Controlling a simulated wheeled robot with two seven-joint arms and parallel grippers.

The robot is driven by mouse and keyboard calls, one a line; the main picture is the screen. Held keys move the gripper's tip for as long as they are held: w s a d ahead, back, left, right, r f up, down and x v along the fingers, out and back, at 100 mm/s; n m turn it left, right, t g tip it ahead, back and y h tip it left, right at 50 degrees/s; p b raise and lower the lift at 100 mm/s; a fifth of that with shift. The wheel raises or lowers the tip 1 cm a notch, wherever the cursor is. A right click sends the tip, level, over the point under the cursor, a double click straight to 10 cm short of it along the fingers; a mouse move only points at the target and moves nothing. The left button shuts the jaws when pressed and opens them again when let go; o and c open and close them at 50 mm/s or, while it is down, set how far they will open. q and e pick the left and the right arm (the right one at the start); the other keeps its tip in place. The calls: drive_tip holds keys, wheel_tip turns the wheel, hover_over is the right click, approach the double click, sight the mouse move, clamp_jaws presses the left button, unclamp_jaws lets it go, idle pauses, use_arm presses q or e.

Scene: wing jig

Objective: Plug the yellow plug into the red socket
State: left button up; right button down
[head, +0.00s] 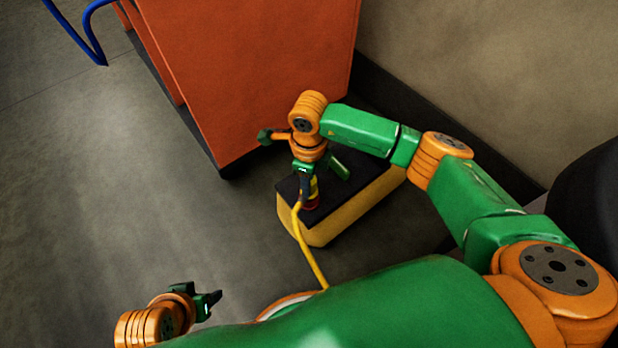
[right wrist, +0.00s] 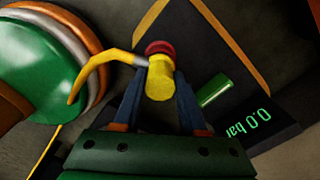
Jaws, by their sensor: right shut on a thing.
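The yellow plug (right wrist: 160,82) is between the two dark fingers of my right gripper (right wrist: 161,90), which is shut on it. A yellow cable (head: 309,250) runs from the plug down toward my body. The red socket (right wrist: 159,48) shows as a red ring just beyond the plug; in the head view the red socket (head: 311,204) is directly under the gripper, on the black top of a yellow box. The plug is at the socket, but I cannot tell how deep it sits. My left gripper (head: 215,299) is low at the left, away from the box, its opening unclear.
The yellow box (head: 352,206) stands on the floor beside a big orange cabinet (head: 250,70). On its top are a green cylinder (right wrist: 215,91) and a display (right wrist: 248,126) reading 0.0 bar. A blue tube (head: 92,42) is at upper left. The left floor is clear.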

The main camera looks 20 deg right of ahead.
drive_tip(key=shift+f, duration=0.1)
drive_tip(key=shift+c, duration=1.9)
unclamp_jaws()
wheel_tip(320, 180, up, 7)
drive_tip(key=p, duration=0.3)
drive_tip(key=shift+f, duration=0.15)
drive_tip(key=shift+r, duration=0.25)
